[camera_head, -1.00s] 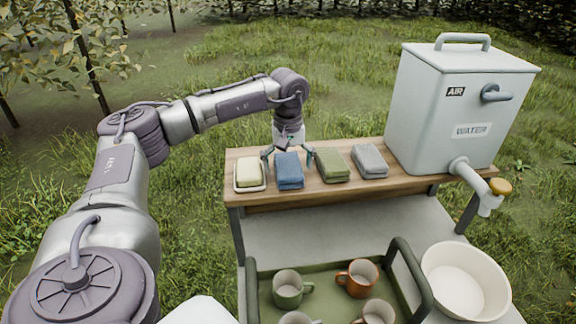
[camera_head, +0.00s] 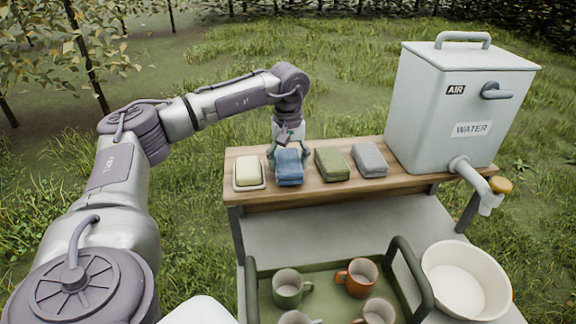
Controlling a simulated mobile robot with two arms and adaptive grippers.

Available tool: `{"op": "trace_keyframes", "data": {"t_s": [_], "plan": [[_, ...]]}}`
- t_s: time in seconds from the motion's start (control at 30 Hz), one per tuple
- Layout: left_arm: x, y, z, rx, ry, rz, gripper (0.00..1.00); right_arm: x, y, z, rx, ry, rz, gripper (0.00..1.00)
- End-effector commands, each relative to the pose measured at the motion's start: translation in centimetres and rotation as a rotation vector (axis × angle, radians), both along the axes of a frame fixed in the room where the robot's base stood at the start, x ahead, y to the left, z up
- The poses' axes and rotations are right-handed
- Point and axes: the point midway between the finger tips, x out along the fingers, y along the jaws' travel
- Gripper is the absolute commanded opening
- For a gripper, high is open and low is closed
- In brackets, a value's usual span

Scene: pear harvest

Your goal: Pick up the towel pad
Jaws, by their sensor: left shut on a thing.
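Three folded towel pads lie in a row on the wooden bench: a blue one (camera_head: 289,170), a green one (camera_head: 331,164) and a grey one (camera_head: 370,160). My left gripper (camera_head: 288,158) reaches down from above and behind the blue pad, with its fingers closed against the pad's two sides. The blue pad looks slightly squeezed and sits at or very near the bench top; I cannot tell whether it is clear of it. My right gripper does not show.
A soap bar in a white dish (camera_head: 249,186) stands close left of the blue pad. A large water tank (camera_head: 455,105) with a tap stands at the bench's (camera_head: 300,195) right end. In front are a green tray (camera_head: 262,300) with several mugs and a white basin (camera_head: 466,283).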

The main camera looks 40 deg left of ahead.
Motion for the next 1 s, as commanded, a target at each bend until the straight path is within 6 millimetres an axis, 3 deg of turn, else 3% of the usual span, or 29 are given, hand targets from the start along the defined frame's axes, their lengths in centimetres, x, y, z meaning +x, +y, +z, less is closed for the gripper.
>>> {"op": "trace_keyframes", "data": {"t_s": [0.2,0.6,0.8,1.0], "plan": [[0.2,-0.3,3.3,-0.002,-0.007,-0.004,0.35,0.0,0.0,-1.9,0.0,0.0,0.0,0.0],[1.3,-8.8,8.2,0.0,-0.004,-0.004,0.35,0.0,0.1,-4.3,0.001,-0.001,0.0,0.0],[1.6,-10.9,9.7,-0.001,-0.002,-0.001,0.35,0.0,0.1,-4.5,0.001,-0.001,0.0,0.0],[1.6,-11.6,10.2,-0.001,-0.001,0.0,0.35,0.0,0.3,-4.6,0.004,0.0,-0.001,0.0]]}}
